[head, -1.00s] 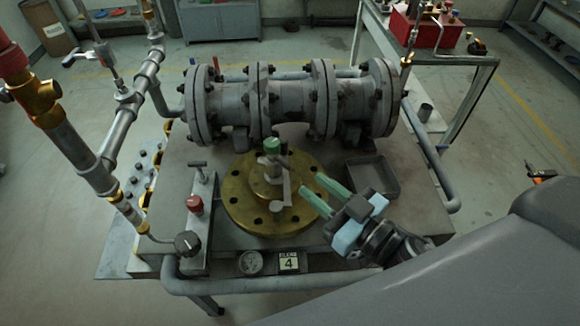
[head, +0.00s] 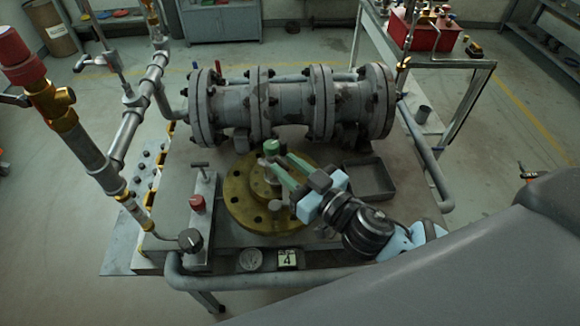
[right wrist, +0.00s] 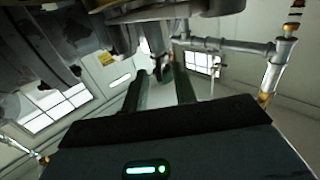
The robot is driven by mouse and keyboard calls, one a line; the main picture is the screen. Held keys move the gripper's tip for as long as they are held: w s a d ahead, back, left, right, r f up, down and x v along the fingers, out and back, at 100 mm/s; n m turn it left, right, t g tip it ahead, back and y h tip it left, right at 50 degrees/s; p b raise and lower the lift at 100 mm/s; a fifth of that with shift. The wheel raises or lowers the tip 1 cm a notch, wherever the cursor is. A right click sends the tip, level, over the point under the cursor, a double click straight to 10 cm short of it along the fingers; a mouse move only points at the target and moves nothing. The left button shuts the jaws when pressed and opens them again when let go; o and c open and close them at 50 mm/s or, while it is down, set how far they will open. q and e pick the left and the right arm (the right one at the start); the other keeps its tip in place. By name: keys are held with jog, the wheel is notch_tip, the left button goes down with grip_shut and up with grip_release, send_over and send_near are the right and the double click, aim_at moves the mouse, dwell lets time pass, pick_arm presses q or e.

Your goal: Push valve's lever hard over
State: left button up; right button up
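The valve's round brass flange (head: 238,205) lies on the bench, with a green-topped stem (head: 272,147) standing at its middle. The grey lever is mostly hidden behind my right gripper; a small grey part (head: 264,162) shows beside the fingertips. My right gripper (head: 275,163) reaches in from the right, over the flange, with its green fingers apart near the stem. I cannot tell whether they touch the lever. In the right wrist view the fingers (right wrist: 160,82) stand apart, with a dark green piece (right wrist: 166,74) showing beyond them in the gap. My left gripper is not in view.
A large grey flanged pipe (head: 290,105) lies behind the valve. A dark tray (head: 369,180) sits to the right.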

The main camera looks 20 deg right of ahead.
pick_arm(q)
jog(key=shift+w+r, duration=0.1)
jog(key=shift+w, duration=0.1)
pick_arm(e)
grip_shut()
jog(key=shift+a+h, duration=0.1)
jog(key=shift+h, duration=0.2)
